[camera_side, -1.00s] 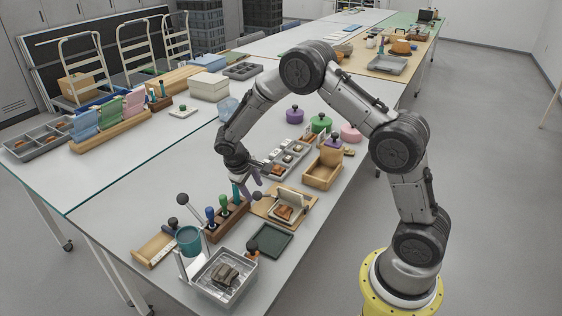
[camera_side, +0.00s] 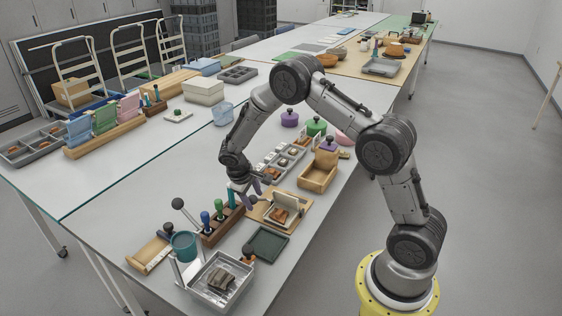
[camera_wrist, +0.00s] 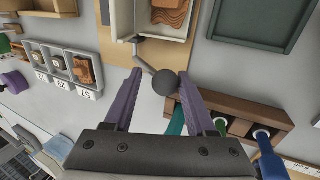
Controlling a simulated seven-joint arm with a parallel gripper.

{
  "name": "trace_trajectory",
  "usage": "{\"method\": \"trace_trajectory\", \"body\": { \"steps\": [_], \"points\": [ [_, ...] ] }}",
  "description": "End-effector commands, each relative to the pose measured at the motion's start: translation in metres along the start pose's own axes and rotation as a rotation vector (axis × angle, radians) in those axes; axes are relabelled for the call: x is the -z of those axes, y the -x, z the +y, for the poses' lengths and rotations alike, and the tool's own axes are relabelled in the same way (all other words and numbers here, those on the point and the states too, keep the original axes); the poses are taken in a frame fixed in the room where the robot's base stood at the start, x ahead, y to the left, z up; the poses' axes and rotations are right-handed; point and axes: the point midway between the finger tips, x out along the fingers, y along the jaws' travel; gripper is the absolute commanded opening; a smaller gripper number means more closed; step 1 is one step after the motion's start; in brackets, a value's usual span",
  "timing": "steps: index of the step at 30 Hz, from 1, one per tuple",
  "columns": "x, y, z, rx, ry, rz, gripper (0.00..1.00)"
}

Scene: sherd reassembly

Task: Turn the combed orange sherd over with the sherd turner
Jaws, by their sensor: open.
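The sherd turner (camera_wrist: 124,18) is a wooden board with a pale hinged tray and a bent grey lever ending in a dark ball knob (camera_wrist: 164,82). The combed orange sherd (camera_wrist: 170,13) lies in the tray, wavy grooves showing, partly cut off by the top of the wrist view. In the side view the sherd (camera_side: 279,215) sits in front of a raised pale flap. My gripper (camera_wrist: 158,77) is open, its purple fingers on either side of the knob. I cannot tell whether they touch it. In the side view my gripper (camera_side: 247,196) is just left of the turner.
A wooden rack (camera_side: 222,221) of upright coloured-handled tools stands close by my gripper. A dark green tray (camera_side: 267,243) and a metal basin (camera_side: 219,281) lie in front. A compartment tray (camera_wrist: 62,68) with sherds and a wooden box (camera_side: 318,172) stand behind the turner.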

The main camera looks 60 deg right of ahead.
Motion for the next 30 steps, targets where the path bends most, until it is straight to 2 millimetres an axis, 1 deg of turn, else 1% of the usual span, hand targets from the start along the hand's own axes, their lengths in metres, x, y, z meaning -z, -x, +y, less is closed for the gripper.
{"method": "trace_trajectory", "body": {
  "steps": [13,30],
  "points": [
    [-0.001,0.009,0.024,0.107,-0.002,0.000,0.56],
    [-0.001,0.009,0.055,0.242,-0.003,0.000,0.56]
  ]
}}
